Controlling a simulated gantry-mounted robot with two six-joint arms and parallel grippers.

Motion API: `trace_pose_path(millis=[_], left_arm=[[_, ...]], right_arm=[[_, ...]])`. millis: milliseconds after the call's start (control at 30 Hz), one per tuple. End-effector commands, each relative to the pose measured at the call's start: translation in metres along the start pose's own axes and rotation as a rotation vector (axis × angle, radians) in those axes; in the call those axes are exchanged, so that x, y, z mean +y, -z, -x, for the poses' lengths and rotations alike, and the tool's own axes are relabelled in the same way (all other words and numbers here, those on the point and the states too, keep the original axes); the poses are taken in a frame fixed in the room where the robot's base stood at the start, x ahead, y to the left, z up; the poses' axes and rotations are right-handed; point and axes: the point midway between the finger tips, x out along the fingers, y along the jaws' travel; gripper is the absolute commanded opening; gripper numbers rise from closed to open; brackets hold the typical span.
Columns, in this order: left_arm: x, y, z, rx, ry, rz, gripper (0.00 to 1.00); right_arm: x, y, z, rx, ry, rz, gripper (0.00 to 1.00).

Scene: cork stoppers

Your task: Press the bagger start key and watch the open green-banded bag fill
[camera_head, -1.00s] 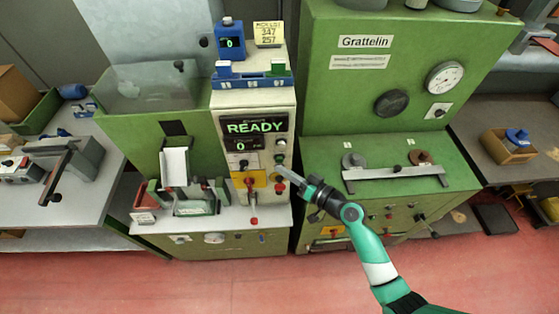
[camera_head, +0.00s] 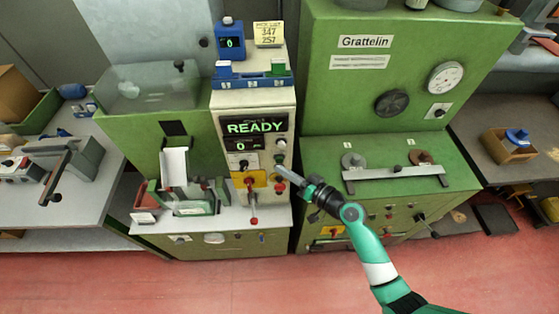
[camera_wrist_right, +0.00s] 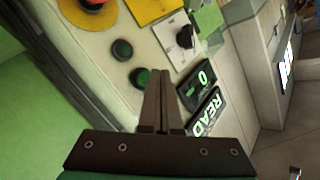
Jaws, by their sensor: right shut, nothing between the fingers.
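The bagger's pale control panel (camera_head: 225,122) shows READY on its display (camera_head: 254,126), with a 0 on the counter below. My right gripper (camera_head: 280,169) is shut and empty, with its tips at the panel's right side. In the right wrist view the shut fingers (camera_wrist_right: 161,78) are just beside a green round key (camera_wrist_right: 140,77); I cannot tell whether they touch it. A darker round key (camera_wrist_right: 122,49) is next to it. A green-and-pale bag-like item (camera_head: 194,208) is on the bagger's ledge below the chute; its opening is unclear. My left gripper is not in view.
A red stop button (camera_wrist_right: 93,3) on a yellow base and a black knob (camera_wrist_right: 184,37) are near the keys. A red-knobbed lever (camera_head: 252,202) projects below the panel. The green Grattelin machine (camera_head: 330,100) stands to the right. Red floor in front is clear.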

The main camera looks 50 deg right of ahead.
Motion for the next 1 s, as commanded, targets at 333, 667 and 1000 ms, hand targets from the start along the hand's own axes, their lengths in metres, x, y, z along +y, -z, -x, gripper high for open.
trace_pose_path(millis=[333,667,1000], left_arm=[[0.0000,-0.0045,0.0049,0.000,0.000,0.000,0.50],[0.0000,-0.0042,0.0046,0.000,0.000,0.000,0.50],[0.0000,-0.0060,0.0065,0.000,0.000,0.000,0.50]], right_arm=[[0.0047,0.0041,-0.0061,0.001,0.000,0.001,0.00],[0.0045,0.0044,-0.0062,0.000,0.000,0.000,0.00],[0.0068,0.0060,-0.0089,0.000,0.000,0.000,0.00]])
